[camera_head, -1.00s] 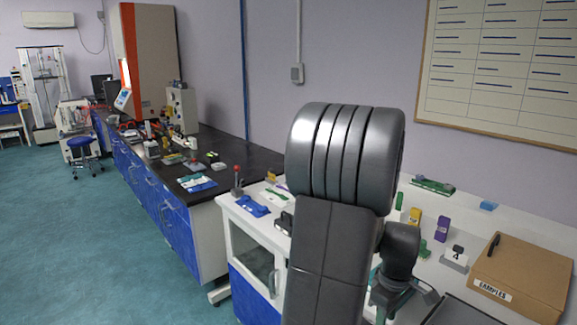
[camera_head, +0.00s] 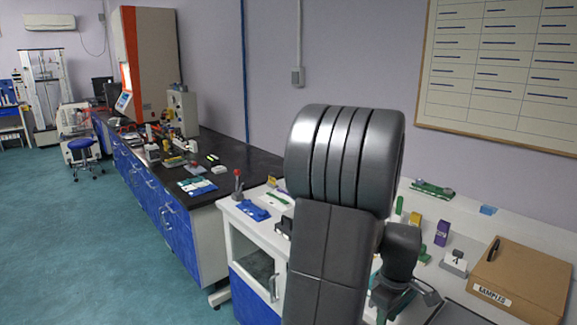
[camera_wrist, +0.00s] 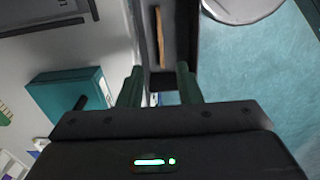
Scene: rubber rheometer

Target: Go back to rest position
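My arm stands folded in the middle of the head view, with its large grey joint uppermost. My gripper (camera_wrist: 160,84) shows in the wrist view with its two dark green fingers apart and nothing seen held between them. Beyond the fingertips is a dark, narrow tray-like recess (camera_wrist: 181,40) with a brown strip (camera_wrist: 160,37) in it. I cannot tell whether the fingers are near or far from it. In the head view the fingers are mostly hidden behind my arm.
A cardboard samples box (camera_head: 528,280) stands on the white bench at right, with small coloured boxes beside it. A black-topped bench (camera_head: 233,155) with instruments runs along the wall. A teal box (camera_wrist: 72,97) lies left of my gripper. The floor (camera_head: 95,235) at left is clear.

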